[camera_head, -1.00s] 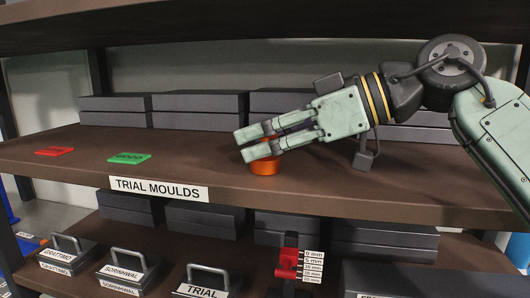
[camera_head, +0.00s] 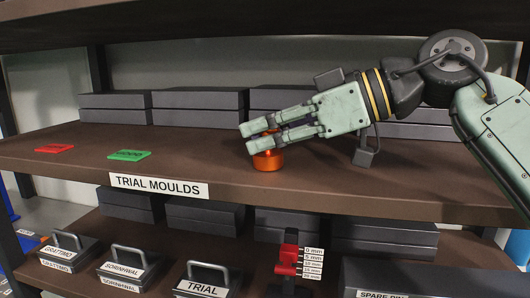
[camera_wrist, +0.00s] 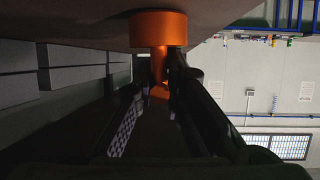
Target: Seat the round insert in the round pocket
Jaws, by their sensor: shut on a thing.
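The round insert (camera_head: 268,161) is an orange disc with a narrower stem on top. My gripper (camera_head: 250,139) is shut on the stem, with the fingers lying nearly level and pointing left. The disc is just under the fingers, close to the front of the brown shelf; I cannot tell whether it touches the shelf. In the wrist view the insert (camera_wrist: 158,30) shows upside down, with its stem between my fingertips (camera_wrist: 160,70) and its disc beside the shelf surface. I cannot make out a round pocket in either view.
A red plate (camera_head: 54,149) and a green plate (camera_head: 129,156) lie flat on the shelf (camera_head: 200,160) at the left. Dark stacked boxes (camera_head: 200,110) line the back. Another shelf is above. Handled blocks (camera_head: 203,279) and a red part (camera_head: 287,259) stand below. The shelf between insert and green plate is clear.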

